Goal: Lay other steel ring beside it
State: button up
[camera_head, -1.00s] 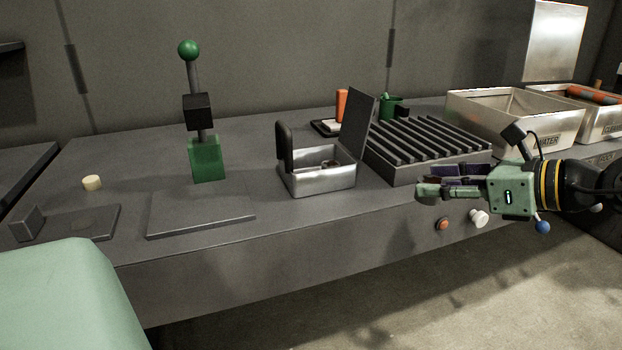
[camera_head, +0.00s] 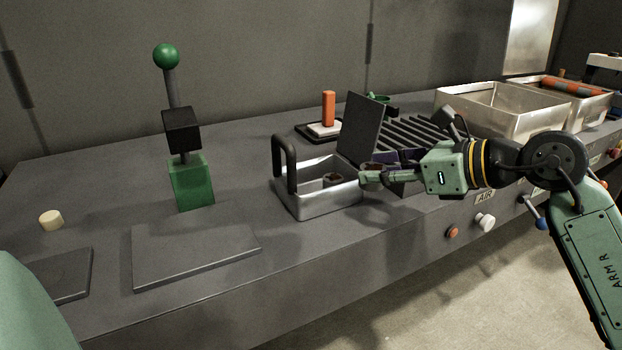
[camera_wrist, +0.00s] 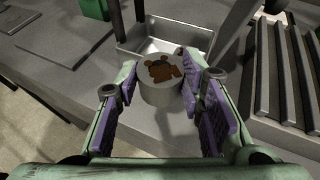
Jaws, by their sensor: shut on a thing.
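The tray also shows beyond the held ring in the wrist view (camera_wrist: 128,44), where the second ring cannot be made out clearly.
A dark handle (camera_head: 281,165) rises at the tray's left end and a dark upright plate (camera_head: 362,124) stands behind its right end. A slatted rack (camera_head: 412,136) lies behind my gripper. A flat plate (camera_head: 195,250) and a green-based lever (camera_head: 190,185) are to the left.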

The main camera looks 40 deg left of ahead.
jog(key=p+x, duration=0.1)
jog(key=x, duration=0.3)
jog(key=p+x, duration=0.2)
jog(key=x, duration=0.3)
jog(key=s+r+p+x, duration=0.1)
jog(key=p+x, duration=0.1)
jog(key=x, duration=0.3)
jog(key=shift+a+f, duration=0.1)
jog(key=shift+a, duration=0.25)
jog(key=shift+f+b, duration=0.65)
jog(key=shift+b, duration=0.15)
jog(key=shift+w, duration=0.1)
jog(key=o, duration=1.2)
jog(key=shift+c, duration=0.2)
